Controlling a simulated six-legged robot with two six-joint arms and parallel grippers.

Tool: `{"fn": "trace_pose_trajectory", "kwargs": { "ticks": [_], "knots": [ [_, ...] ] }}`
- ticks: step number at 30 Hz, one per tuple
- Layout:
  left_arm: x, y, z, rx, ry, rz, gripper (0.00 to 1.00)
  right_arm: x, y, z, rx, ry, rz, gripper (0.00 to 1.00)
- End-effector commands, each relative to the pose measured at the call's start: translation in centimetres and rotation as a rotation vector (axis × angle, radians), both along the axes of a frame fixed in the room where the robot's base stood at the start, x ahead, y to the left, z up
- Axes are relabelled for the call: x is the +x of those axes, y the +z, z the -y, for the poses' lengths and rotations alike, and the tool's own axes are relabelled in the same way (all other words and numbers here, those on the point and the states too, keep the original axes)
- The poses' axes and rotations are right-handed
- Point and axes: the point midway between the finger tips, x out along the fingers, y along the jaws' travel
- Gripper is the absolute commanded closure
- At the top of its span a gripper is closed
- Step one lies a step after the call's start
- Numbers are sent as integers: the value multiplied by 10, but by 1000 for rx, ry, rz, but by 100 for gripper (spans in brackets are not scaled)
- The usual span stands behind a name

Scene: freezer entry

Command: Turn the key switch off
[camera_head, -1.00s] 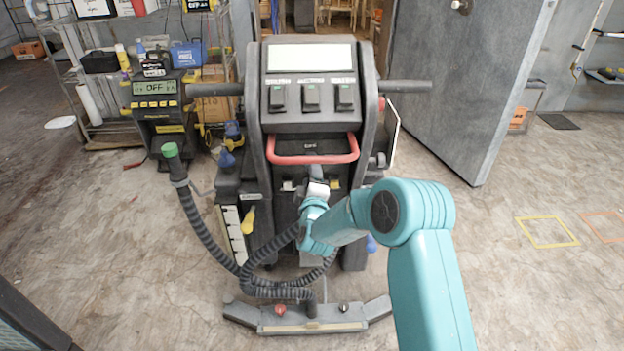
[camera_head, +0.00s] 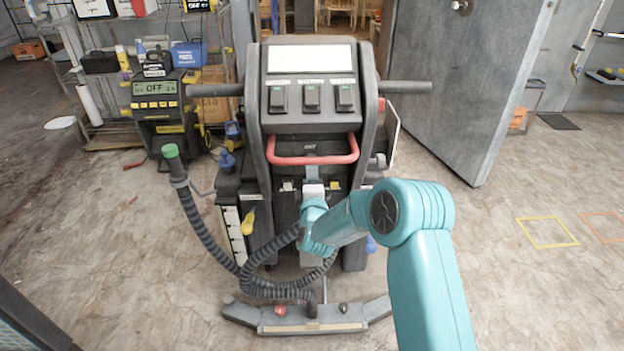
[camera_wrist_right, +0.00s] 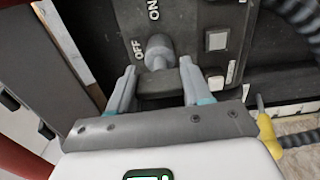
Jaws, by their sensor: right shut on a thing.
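The key switch (camera_wrist_right: 158,48) shows in the right wrist view as a grey knob on a dark panel, with the labels ON and OFF printed beside it. My right gripper (camera_wrist_right: 159,68) has one finger on each side of the knob and is shut on it. In the head view my right gripper (camera_head: 312,172) reaches the front of the dark machine (camera_head: 310,118), below its red handle (camera_head: 312,159). The switch is hidden there behind my gripper, and I cannot tell which label it points at. My left gripper is not in view.
A ribbed hose (camera_head: 205,227) with a green tip stands left of the gripper. A yellow-handled part (camera_wrist_right: 266,128) is close to its right in the wrist view. A grey door (camera_head: 465,80) stands open behind.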

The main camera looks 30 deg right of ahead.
Motion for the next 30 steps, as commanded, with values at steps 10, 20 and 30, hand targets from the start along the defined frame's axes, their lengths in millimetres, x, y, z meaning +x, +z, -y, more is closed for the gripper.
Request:
{"fn": "trace_pose_trajectory", "kwargs": {
  "ticks": [10, 20, 30],
  "knots": [
    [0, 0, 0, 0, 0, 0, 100, 0, 0, 0, 0, 0, -1, 26],
    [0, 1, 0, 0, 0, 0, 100, -11, 0, -7, 1, 1, -2, 26],
    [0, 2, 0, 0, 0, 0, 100, -83, 0, -52, 0, 3, -4, 26]
  ]
}}
